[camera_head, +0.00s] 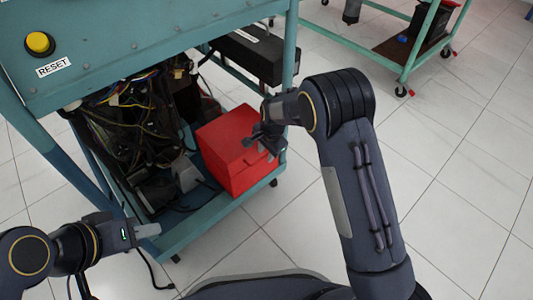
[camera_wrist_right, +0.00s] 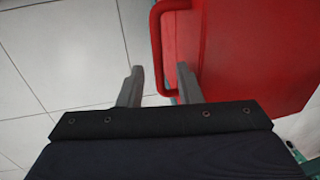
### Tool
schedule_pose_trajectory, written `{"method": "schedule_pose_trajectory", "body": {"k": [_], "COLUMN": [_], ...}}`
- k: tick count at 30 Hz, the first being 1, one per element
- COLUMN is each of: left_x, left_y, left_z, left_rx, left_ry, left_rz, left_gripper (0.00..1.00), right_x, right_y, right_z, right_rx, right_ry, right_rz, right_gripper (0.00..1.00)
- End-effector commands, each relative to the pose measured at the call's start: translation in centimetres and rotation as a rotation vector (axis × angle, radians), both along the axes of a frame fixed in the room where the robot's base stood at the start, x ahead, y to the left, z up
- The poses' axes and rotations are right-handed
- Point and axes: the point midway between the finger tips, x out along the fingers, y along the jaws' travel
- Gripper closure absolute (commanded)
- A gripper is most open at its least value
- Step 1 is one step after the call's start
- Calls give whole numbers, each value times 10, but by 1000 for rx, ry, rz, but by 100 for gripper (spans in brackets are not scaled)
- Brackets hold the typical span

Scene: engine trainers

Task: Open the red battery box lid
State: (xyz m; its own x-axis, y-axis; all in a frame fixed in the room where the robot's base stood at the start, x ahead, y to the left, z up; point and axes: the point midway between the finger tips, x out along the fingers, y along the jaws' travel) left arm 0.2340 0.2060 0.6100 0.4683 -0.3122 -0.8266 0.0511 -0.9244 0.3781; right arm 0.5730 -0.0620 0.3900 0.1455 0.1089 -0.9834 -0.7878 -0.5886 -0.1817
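The red battery box (camera_head: 229,165) sits on the lower shelf of the teal trainer stand, at its right front corner. Its lid (camera_head: 228,135) looks closed in the head view. In the right wrist view the red box surface (camera_wrist_right: 255,60) fills the right side, with a red handle (camera_wrist_right: 157,48) along its left edge. My right gripper (camera_head: 262,148) is at the box's right side by the handle. Its two fingers (camera_wrist_right: 158,87) are apart, with the lower end of the handle near the gap; contact is unclear. My left gripper (camera_head: 150,230) is low at the left, away from the box; its finger gap is unclear.
The teal stand (camera_head: 150,50) has a yellow button (camera_head: 40,43) above a RESET label. Wiring (camera_head: 125,110) and dark parts fill the shelf left of the box. A black box (camera_head: 245,52) is behind it. Another wheeled stand (camera_head: 400,60) is at the back right. Tiled floor is open at right.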

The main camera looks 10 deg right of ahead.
Motion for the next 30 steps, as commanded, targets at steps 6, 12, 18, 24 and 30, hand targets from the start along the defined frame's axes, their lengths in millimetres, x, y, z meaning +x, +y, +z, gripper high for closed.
{"method": "schedule_pose_trajectory", "body": {"k": [6,12,18,24,30], "left_x": [0,0,0,0,0], "left_y": [0,0,0,0,0], "left_z": [0,0,0,1,14], "left_rx": [0,0,0,0,0], "left_ry": [0,0,0,0,0], "left_rz": [0,0,0,0,0], "left_gripper": [64,64,64,64,64], "right_x": [0,0,0,0,3], "right_y": [0,0,0,0,2], "right_z": [0,0,0,1,15], "right_rx": [0,0,0,0,0], "right_ry": [0,0,0,0,-1], "right_rz": [0,0,0,0,1], "right_gripper": [68,92,100,100,100]}}
